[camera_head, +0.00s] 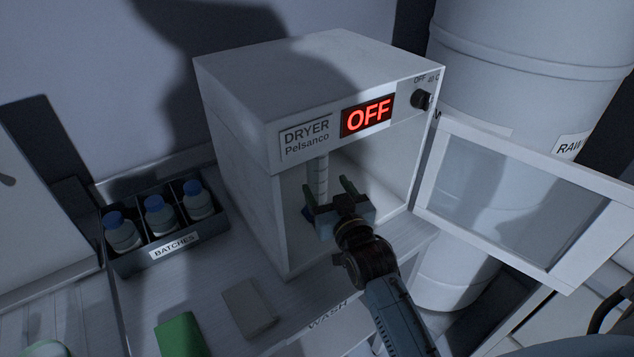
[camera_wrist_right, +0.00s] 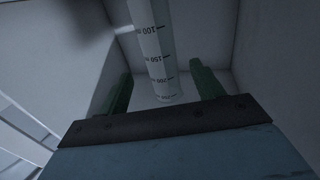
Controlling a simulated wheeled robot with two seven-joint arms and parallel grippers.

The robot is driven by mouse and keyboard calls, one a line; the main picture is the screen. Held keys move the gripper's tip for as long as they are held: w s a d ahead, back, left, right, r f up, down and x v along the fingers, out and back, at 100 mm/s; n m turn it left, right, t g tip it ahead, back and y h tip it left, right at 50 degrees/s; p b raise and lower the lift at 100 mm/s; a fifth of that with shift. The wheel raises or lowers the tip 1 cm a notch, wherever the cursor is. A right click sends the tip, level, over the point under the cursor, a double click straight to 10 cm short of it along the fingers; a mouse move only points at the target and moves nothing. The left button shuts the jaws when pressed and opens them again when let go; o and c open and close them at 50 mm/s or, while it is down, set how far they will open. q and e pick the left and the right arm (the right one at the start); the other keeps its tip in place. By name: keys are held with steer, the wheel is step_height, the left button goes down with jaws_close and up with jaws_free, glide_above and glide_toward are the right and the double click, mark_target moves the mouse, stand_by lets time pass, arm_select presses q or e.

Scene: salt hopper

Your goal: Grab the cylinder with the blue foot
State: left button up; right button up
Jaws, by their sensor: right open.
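A clear graduated cylinder (camera_head: 322,176) with dark markings stands inside the open dryer. In the right wrist view the cylinder (camera_wrist_right: 152,45) rises between and beyond the two green fingers, a little left of centre at the top. Its foot is mostly hidden behind my gripper in the head view; a bit of dark blue shows low at the gripper's left side. My right gripper (camera_head: 328,188) is open and reaches into the dryer in front of the cylinder. In the wrist view no finger clearly touches it (camera_wrist_right: 164,80). My left gripper is out of view.
The white dryer (camera_head: 228,130) reads OFF; its door (camera_head: 425,190) is swung open to the right. A black batches rack (camera_head: 140,262) with blue-capped bottles stands left. A green block (camera_head: 181,336) and a pale block (camera_head: 249,307) lie in front. A large drum (camera_head: 530,90) stands right.

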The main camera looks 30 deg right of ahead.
mark_target(321, 177)
steer(key=shift+w+d, duration=0.2)
steer(key=shift+w, duration=1.5)
steer(key=shift+w+d, duration=0.2)
steer(key=shift+w, duration=1.45)
steer(key=shift+c, duration=0.3)
steer(key=c, duration=1)
steer(key=shift+r, duration=0.1)
